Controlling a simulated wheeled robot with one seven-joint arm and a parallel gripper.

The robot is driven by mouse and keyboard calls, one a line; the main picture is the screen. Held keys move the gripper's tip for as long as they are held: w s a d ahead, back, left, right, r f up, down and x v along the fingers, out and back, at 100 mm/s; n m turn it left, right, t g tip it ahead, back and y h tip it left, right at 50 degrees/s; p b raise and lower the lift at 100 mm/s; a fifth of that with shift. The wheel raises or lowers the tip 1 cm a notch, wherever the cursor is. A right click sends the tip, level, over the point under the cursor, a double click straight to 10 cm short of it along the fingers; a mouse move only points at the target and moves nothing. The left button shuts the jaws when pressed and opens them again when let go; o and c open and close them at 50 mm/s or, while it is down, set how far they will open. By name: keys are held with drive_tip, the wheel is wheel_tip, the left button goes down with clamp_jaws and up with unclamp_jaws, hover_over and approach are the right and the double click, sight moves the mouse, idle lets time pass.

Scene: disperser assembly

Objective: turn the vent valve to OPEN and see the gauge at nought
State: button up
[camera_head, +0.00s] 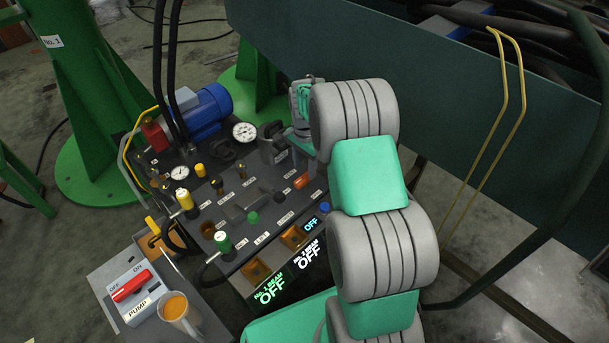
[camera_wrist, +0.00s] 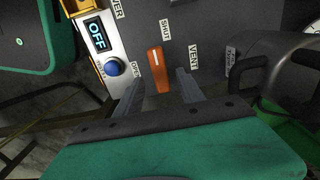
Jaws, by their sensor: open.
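The orange vent valve handle (camera_wrist: 155,70) is on the grey panel in the wrist view, its upper end near the SHUT label (camera_wrist: 166,29). The VENT label (camera_wrist: 193,55) is to its right. The handle also shows in the head view (camera_head: 301,181). My gripper (camera_wrist: 160,82) is open, with one finger on each side of the handle; whether either touches it I cannot tell. A large white gauge (camera_head: 244,132) and a smaller gauge (camera_head: 179,173) face up on the panel; their needles are too small to read.
A blue button (camera_wrist: 114,67) and a lit OFF display (camera_wrist: 96,35) lie left of the handle. A dark handle-like frame (camera_wrist: 270,70) stands to its right.

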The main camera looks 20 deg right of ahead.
sight(305, 176)
wheel_tip(305, 176, down, 4)
drive_tip(key=shift+f+b, duration=0.1)
drive_tip(key=shift+b, duration=0.5)
drive_tip(key=shift+c, duration=0.4)
clamp_jaws()
